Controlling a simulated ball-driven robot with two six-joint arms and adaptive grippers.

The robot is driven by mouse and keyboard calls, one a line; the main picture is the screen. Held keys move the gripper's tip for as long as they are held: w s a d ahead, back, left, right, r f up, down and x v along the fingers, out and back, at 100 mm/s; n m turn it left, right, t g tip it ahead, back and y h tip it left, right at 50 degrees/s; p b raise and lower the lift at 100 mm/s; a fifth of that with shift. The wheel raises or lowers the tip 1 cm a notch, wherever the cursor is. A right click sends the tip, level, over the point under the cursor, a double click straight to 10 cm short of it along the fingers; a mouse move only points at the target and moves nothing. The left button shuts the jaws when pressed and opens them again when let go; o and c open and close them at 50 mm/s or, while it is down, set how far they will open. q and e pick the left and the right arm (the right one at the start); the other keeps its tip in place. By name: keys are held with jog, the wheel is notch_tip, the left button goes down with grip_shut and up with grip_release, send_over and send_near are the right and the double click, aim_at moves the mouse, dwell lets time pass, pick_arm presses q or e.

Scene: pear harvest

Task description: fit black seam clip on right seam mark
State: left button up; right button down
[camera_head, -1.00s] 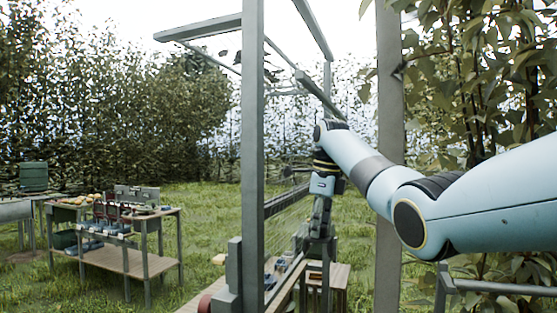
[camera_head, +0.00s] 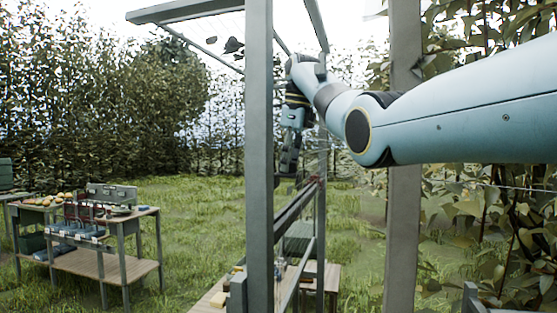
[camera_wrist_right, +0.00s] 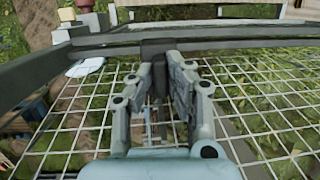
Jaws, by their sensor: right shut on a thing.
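The black seam clip (camera_wrist_right: 155,47) is a small dark block at the fingertips of my right gripper (camera_wrist_right: 167,62) in the right wrist view. The gripper is shut on it. The clip is at a long dark rail (camera_wrist_right: 230,42) above white wire mesh (camera_wrist_right: 265,90); I cannot tell whether it touches or sits around the rail. The clip is not distinguishable there. I cannot make out the right seam mark. My left gripper is not in view.
A grey upright post (camera_head: 259,120) stands just left of my right gripper, and another post (camera_head: 404,200) stands to the right. A wooden bench (camera_head: 105,265) with tools stands at the left on grass. Leafy trees (camera_head: 495,215) are close at the right.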

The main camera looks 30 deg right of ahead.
aim_at(280, 176)
jog(key=shift+s+f, duration=0.2)
jog(key=shift+s, duration=0.35)
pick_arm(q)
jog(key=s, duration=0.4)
pick_arm(e)
jog(key=shift+w+f, duration=0.3)
jog(key=shift+f, duration=0.15)
jog(key=shift+w+a+f, duration=0.2)
jog(key=shift+w+f, duration=0.5)
jog(key=shift+w, duration=0.1)
jog(key=shift+w+f, duration=0.5)
jog(key=shift+w, duration=0.05)
jog(key=shift+s+d+f, duration=0.1)
jog(key=shift+s+f, duration=0.25)
jog(key=shift+f, duration=0.05)
jog(key=shift+s, duration=0.25)
jog(key=shift+f, duration=0.3)
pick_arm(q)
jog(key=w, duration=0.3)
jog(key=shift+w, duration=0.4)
pick_arm(e)
jog(key=shift+w+a, duration=0.2)
jog(key=shift+w, duration=0.05)
jog(key=shift+f, duration=0.15)
